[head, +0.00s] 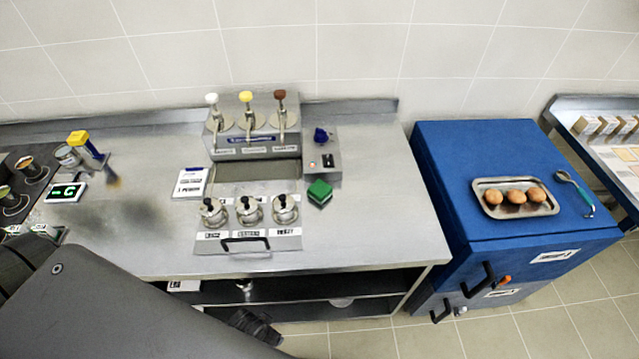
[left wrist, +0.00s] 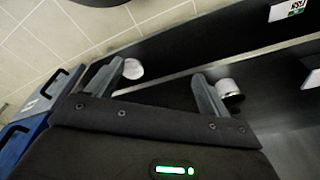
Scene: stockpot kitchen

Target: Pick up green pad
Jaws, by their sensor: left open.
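The green pad (head: 320,191) is a small green block with a dark lower layer. It lies on the steel counter, right of the three lidded metal pots and in front of a small grey control box. My left gripper shows in the left wrist view (left wrist: 166,86), with its two grey fingers spread apart and nothing between them. It faces the dark shelf under the counter, below and away from the pad. The pad is not in the left wrist view. In the head view my grey arm fills the lower left. My right gripper is not seen.
A three-pump dispenser (head: 252,130) stands behind the pots (head: 249,210). A blue cabinet (head: 470,150) to the right carries a tray of brown round items (head: 515,210). The counter right of the pad is clear. The counter's front edge (head: 300,268) overhangs the shelves.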

